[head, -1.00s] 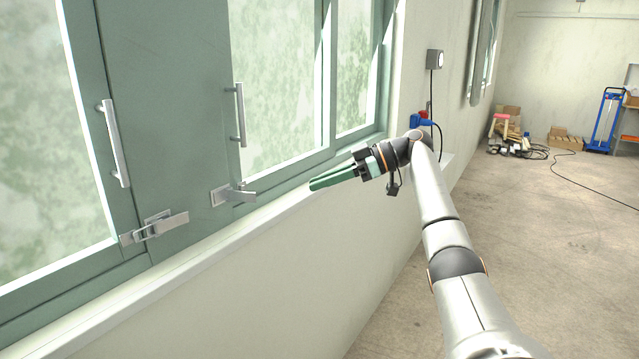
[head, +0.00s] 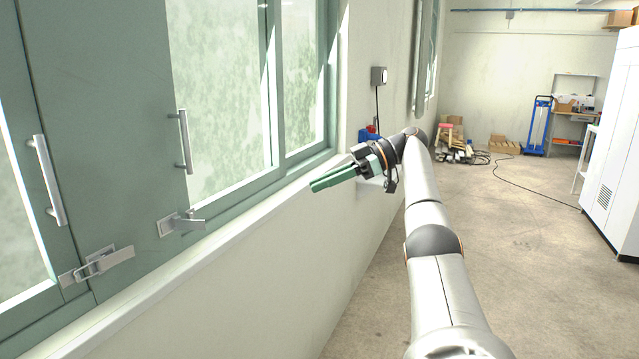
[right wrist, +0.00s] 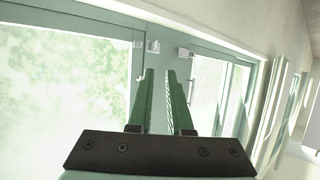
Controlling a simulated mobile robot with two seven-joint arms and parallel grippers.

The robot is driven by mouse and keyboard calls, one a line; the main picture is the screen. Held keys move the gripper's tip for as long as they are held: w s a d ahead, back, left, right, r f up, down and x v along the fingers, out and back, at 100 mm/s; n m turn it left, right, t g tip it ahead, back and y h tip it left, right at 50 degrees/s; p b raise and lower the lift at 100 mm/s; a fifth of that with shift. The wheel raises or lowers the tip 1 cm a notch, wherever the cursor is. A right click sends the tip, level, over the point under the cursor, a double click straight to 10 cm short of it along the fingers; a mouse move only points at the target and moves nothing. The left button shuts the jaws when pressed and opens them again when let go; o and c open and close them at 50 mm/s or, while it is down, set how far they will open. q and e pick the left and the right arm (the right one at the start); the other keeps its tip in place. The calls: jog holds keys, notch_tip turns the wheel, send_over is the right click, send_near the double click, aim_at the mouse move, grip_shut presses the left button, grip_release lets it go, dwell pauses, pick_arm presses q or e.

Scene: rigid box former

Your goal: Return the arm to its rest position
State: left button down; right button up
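My right arm reaches in from the bottom right of the head view. Its right gripper (head: 316,186) has green fingers pointing left, in front of the wall below the window. In the right wrist view the two fingers (right wrist: 160,76) stand apart with a clear gap and nothing between them. The gripper holds nothing. How far its tips are from the sill is hard to tell. My left gripper is in no frame.
Green window shutters carry a handle (head: 47,180), a second handle (head: 184,141) and metal latches (head: 97,264). The sill (head: 175,262) runs below. A white cabinet (head: 613,140) stands at right. Much floor (head: 535,250) is clear.

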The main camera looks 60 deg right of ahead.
dwell(0.3)
jog(key=w+a+f+m+g+h, duration=0.1)
jog(key=w+a+f+g+h, duration=0.15)
jog(key=f, duration=0.95)
jog(key=w+a+f+m+g+h, duration=0.15)
jog(key=w+a+f, duration=0.25)
jog(key=f, duration=0.8)
jog(key=w+a+f+m+g+h, duration=0.1)
jog(key=w+a+f+g+h, duration=0.15)
jog(key=f, duration=0.95)
jog(key=s+a+f+t+h, duration=0.1)
jog(key=s+a+f, duration=0.4)
jog(key=a+f, duration=0.5)
jog(key=s+a+f+t, duration=0.1)
jog(key=s+a+f, duration=0.3)
jog(key=a+f, duration=0.6)
jog(key=s+a+r+t, duration=0.1)
jog(key=s+a+r, duration=0.1)
jog(key=a, duration=0.4)
jog(key=s+a+r+m+t+y, duration=0.1)
jog(key=s+a+r, duration=0.1)
jog(key=s+a, duration=0.2)
jog(key=s+a+r+m+t+p, duration=0.1)
jog(key=s+a+r, duration=0.2)
jog(key=a, duration=0.5)
jog(key=shift+s, duration=0.5)
